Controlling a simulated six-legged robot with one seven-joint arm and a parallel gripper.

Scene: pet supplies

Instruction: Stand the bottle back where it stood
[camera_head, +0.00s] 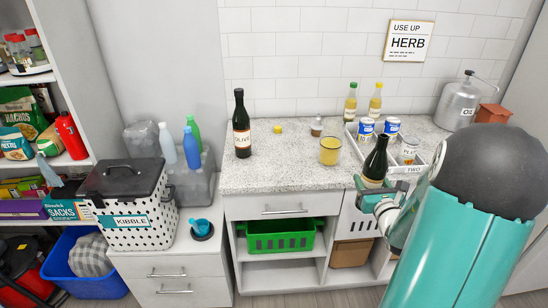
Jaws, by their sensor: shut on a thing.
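A dark bottle with a cream label (374,164) is upright or nearly so at the right of the counter. My gripper (374,198) is shut on it low down, below the label. The bottle's base is hidden by the gripper, and the bottle overlaps the counter's front edge in the picture; I cannot tell its exact height above it. A second dark bottle, labelled OLIVE (242,132), stands upright on the left of the speckled counter (285,170), apart from my gripper.
A white divided tray (425,168) with several cans stands behind the held bottle. A yellow cup (330,150), a small yellow item (278,128) and a small jar (316,126) stand on the counter. The counter's left front is clear.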

